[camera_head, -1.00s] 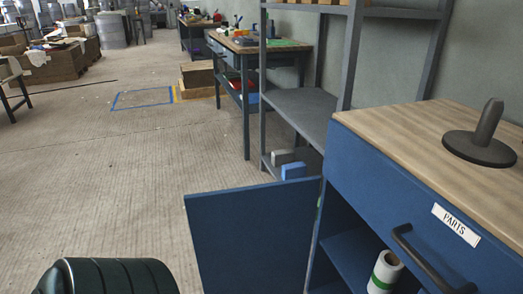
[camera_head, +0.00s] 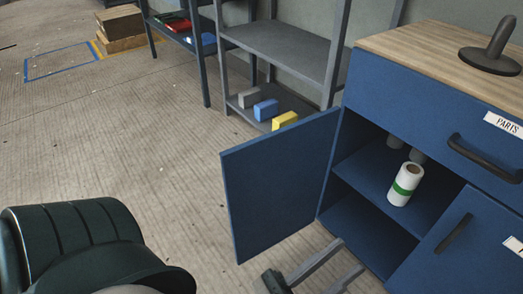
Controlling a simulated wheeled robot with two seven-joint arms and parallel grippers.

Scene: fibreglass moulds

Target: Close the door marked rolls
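A blue cabinet (camera_head: 428,95) stands at the right with its left door (camera_head: 278,188) swung wide open to the left. No "rolls" mark shows on this door; I see its plain inner face. Inside, a white roll with a green band (camera_head: 404,185) stands on the shelf. The right door (camera_head: 465,250) is closed, with a dark handle and a white label cut off at the frame edge. My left gripper (camera_head: 352,254) is at the bottom, just in front of the opening, right of the open door. Its two grey fingers are apart and empty. My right gripper is out of view.
A grey shelf rack (camera_head: 285,52) stands behind the open door, with grey, blue and yellow blocks on its low shelf. A dark pestle-like tool (camera_head: 490,55) sits on the wooden top. Floor left of the door is clear.

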